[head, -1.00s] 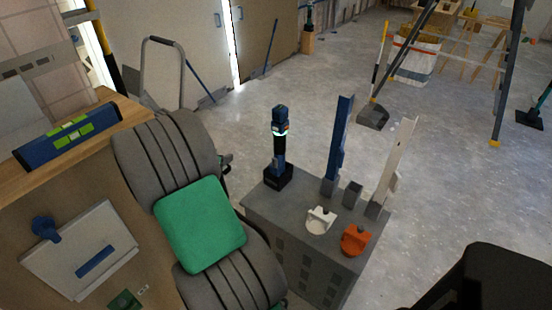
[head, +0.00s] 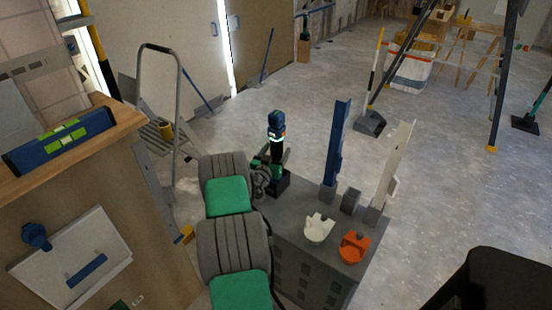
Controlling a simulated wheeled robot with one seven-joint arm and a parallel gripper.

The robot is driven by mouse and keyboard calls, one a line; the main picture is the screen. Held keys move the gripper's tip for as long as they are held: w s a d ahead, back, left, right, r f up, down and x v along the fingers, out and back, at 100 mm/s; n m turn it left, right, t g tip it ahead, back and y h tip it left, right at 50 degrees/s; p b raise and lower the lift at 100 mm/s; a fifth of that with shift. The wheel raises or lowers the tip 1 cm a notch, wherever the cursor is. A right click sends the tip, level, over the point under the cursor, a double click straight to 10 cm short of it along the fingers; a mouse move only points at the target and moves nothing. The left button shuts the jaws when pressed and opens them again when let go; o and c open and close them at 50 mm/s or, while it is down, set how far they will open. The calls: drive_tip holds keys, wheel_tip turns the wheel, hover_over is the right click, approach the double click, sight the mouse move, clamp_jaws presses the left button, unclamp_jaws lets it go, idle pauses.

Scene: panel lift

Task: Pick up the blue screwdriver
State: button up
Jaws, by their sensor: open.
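The blue screwdriver (head: 276,125), blue at the top with a lit band and a black handle, stands upright on its black base at the back left of a grey block (head: 300,225). My arm, grey with green covers, reaches up from the bottom to the block's left side. My gripper (head: 271,164), with green and dark fingers, is open at the lower handle, just above the base. One green finger shows in front of the handle. The far finger is partly hidden, and I cannot tell whether either touches the handle.
A blue upright (head: 338,150), a white upright (head: 393,165), a white part (head: 319,228) and an orange part (head: 354,247) share the block. A wooden cabinet with a blue level (head: 60,140) stands left. A stepladder (head: 165,110) is behind.

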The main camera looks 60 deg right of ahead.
drive_tip(key=shift+c, duration=0.5)
clamp_jaws()
idle(0.4)
drive_tip(key=shift+r, duration=0.25)
